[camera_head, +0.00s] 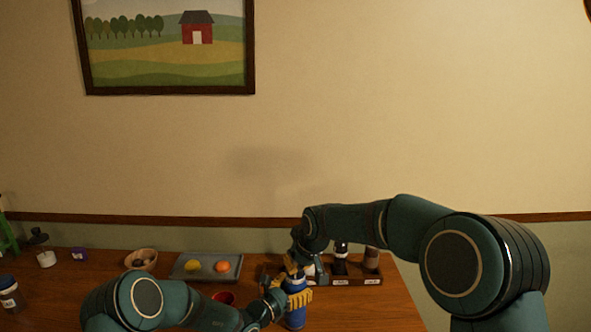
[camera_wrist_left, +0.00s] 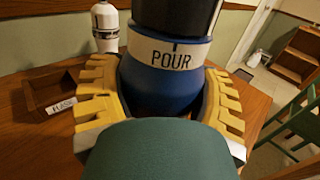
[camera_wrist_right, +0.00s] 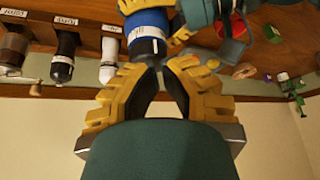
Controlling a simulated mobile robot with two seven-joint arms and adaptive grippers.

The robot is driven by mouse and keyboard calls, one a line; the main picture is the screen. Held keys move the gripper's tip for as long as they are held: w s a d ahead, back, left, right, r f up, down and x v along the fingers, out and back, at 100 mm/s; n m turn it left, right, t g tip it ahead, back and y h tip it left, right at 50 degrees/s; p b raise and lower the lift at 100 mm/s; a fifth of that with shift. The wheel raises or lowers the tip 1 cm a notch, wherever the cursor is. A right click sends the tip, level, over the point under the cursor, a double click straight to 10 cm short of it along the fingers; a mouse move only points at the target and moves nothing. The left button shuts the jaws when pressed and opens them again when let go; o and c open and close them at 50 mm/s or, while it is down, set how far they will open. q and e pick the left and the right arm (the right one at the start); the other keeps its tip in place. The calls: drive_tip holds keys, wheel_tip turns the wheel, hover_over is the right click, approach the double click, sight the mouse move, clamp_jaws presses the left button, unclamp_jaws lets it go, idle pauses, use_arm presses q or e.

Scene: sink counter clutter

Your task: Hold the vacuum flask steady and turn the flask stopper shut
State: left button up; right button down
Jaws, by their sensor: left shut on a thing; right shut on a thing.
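The vacuum flask (camera_head: 296,318) is blue and stands upright near the table's front. My left gripper (camera_head: 295,298) is shut around its body from the left. In the left wrist view the flask (camera_wrist_left: 170,85) has a white band reading POUR with a dark tick mark, and the black stopper (camera_wrist_left: 178,15) rises above it. My right gripper (camera_head: 291,266) comes down from above and is shut on the stopper.
A wooden rack (camera_head: 372,281) with labelled compartments holds bottles behind the flask; its FLASK compartment (camera_wrist_left: 52,92) looks empty. A red cup (camera_head: 223,297) stands left of the flask. The table's front right is clear.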

sight(303, 278)
drive_tip(key=shift+f, duration=1.65)
drive_tip(key=shift+w, duration=0.15)
drive_tip(key=shift+w+d, duration=0.25)
drive_tip(key=shift+d, duration=0.55)
drive_tip(key=shift+w+d, duration=0.25)
drive_tip(key=shift+d, duration=0.1)
drive_tip(key=shift+w+d, duration=0.3)
drive_tip(key=shift+w, duration=0.05)
drive_tip(key=shift+s+d, duration=0.25)
drive_tip(key=shift+d, duration=0.05)
